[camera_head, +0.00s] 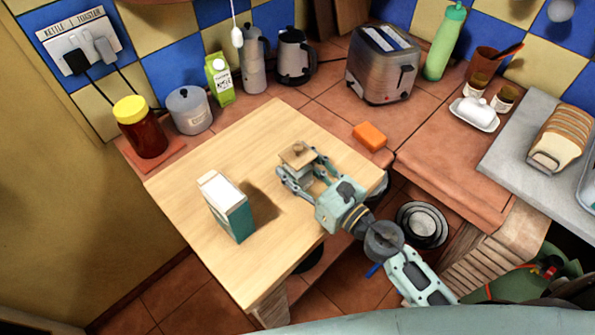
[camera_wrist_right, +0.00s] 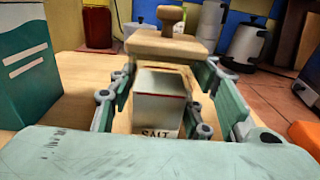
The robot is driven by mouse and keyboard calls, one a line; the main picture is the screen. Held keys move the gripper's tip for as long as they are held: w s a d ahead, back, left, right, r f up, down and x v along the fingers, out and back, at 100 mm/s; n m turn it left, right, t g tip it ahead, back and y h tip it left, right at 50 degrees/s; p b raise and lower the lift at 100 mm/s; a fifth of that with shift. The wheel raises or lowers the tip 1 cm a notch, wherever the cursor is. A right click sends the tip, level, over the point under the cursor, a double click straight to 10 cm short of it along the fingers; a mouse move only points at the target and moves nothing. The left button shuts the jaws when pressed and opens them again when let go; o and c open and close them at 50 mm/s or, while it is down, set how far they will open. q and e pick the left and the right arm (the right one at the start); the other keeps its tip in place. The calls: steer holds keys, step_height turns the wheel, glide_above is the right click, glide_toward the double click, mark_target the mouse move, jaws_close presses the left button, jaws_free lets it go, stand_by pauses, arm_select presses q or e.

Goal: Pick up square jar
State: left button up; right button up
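The square jar (camera_wrist_right: 158,100) is a pale box lettered "SALT", with a wooden lid and round knob. It is on the wooden table, and its lid (camera_head: 298,155) shows in the head view. My right gripper (camera_head: 307,178) reaches it from the lower right, with a finger on each side. In the right wrist view the gripper (camera_wrist_right: 170,85) is open around the jar, with a gap visible at its right side. The jar's base is hidden. My left gripper is not in view.
A green and white carton (camera_head: 228,207) stands left of the gripper on the wooden table (camera_head: 270,125). A yellow-lidded jar (camera_head: 140,128), grey canister (camera_head: 189,111) and toaster (camera_head: 383,63) stand behind. An orange sponge (camera_head: 370,136) lies to the right.

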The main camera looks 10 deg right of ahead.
mark_target(297, 154)
steer(key=c, duration=0.8)
steer(key=shift+c, duration=0.2)
steer(key=shift+r, duration=0.15)
steer(key=shift+r+p, duration=0.5)
steer(key=shift+p, duration=0.05)
step_height(297, 154, up, 4)
steer(key=p, duration=0.3)
steer(key=shift+f, duration=0.25)
steer(key=s+d+r+b, duration=0.2)
steer(key=s+d+r, duration=0.4)
steer(key=d, duration=0.3)
steer(key=shift+s+d+r, duration=0.2)
steer(key=shift+d, duration=0.2)
